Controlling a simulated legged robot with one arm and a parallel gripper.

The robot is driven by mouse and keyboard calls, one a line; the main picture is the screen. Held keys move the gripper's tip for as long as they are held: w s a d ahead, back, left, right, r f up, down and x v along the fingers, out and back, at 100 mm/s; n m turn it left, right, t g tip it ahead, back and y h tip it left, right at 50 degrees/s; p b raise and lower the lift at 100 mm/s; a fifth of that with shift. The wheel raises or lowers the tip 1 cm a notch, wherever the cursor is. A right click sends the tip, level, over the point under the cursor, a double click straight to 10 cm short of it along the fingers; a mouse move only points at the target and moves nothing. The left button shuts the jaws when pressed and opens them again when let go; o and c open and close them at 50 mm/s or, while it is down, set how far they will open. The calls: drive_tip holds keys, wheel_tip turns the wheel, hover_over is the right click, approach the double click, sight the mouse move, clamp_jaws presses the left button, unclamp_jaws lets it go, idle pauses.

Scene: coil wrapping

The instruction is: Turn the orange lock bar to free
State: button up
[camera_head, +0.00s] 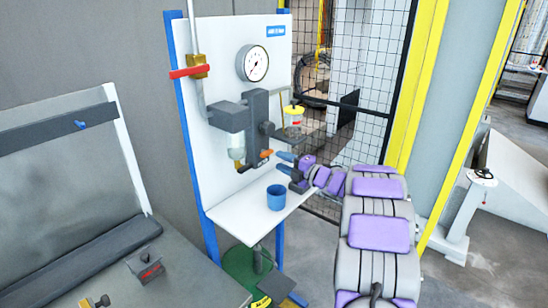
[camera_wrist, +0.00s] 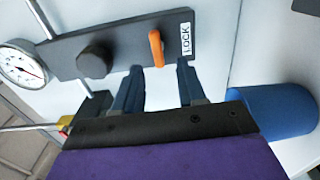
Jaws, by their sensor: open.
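The orange lock bar (camera_wrist: 156,48) stands on a dark grey plate (camera_wrist: 115,45) in the wrist view, beside a white label reading LOCK (camera_wrist: 187,38). It also shows small on the dark unit in the head view (camera_head: 266,154). My gripper (camera_wrist: 159,68) is open and empty, with its two blue fingers pointing at the plate. The bar's near end lies between the fingertip lines, just beyond the tips; I see no clear contact. In the head view my gripper (camera_head: 282,162) is just right of the bar.
A black knob (camera_wrist: 94,62) and a gauge (camera_wrist: 22,62) lie left of the bar. A blue cup (camera_head: 276,197) stands on the white shelf (camera_head: 240,217) below my gripper; it is close at right in the wrist view. A red-handled valve (camera_head: 190,72) is upper left.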

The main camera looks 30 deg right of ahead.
drive_tip(key=p+v, duration=0.1)
drive_tip(key=v, duration=1.1)
drive_tip(key=shift+p, duration=0.4)
drive_tip(key=w+r+m+g+h, duration=0.2)
drive_tip(key=w+r+m+h, duration=0.25)
drive_tip(key=m+h, duration=0.2)
drive_tip(key=s+a+m+g+h, duration=0.3)
drive_tip(key=a+m+g+h, duration=0.15)
drive_tip(key=m, duration=0.25)
drive_tip(key=s+a+f+m+g+y, duration=0.3)
drive_tip(key=s+a+g, duration=0.3)
drive_tip(key=s+a, duration=1.1)
drive_tip(key=s+a+f+m+g+y, duration=0.3)
drive_tip(key=s+a+f+m+g, duration=0.2)
drive_tip(key=s+a, duration=1.1)
drive_tip(key=s+g, duration=0.1)
drive_tip(key=s, duration=0.2)
drive_tip(key=shift+s+a+g, duration=0.25)
drive_tip(key=shift+a+g, duration=0.1)
